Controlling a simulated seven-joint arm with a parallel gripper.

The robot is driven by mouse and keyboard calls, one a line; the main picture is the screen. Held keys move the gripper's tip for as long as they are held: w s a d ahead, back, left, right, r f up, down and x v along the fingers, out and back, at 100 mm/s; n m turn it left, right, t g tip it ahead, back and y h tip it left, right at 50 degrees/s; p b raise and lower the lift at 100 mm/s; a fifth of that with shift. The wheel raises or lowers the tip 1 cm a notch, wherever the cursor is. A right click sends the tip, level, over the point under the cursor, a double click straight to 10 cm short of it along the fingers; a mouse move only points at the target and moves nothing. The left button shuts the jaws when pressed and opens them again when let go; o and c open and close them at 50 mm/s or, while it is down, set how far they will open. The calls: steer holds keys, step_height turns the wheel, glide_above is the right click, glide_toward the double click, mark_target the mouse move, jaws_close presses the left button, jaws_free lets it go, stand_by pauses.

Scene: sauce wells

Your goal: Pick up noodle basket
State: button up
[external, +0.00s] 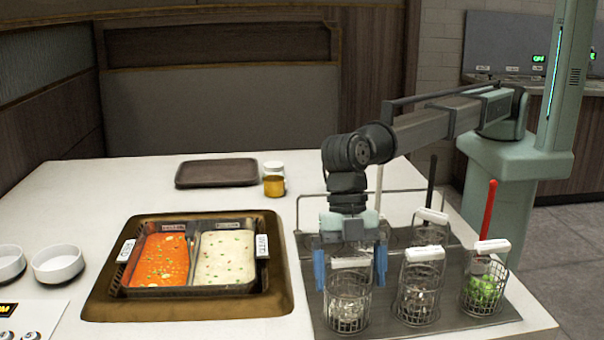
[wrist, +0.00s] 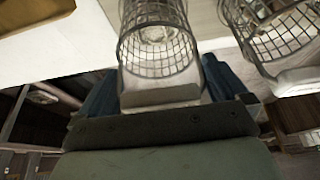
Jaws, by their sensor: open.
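Several wire noodle baskets with white handle blocks stand on a grey mat at the right in the external view. My gripper (external: 350,275) points down over the front left basket (external: 349,308), which holds pale contents. Its blue fingers are apart, one on each side of that basket's white handle block (external: 350,262). In the wrist view, the same basket (wrist: 157,40) and its white block (wrist: 160,90) lie between my two fingers (wrist: 160,88). I cannot tell whether the fingers touch the block.
Close on the right stand a second basket (external: 417,300) and one with green contents (external: 484,290). A red handle (external: 488,210) and a wire rack rise behind. A two-part pot (external: 190,291) with red and white soup sits at the left. A brown tray (external: 217,172) lies farther back.

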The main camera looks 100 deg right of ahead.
steer(key=shift+a+f, duration=0.1)
steer(key=shift+f, duration=0.15)
steer(key=shift+r, duration=0.1)
steer(key=c, duration=1.3)
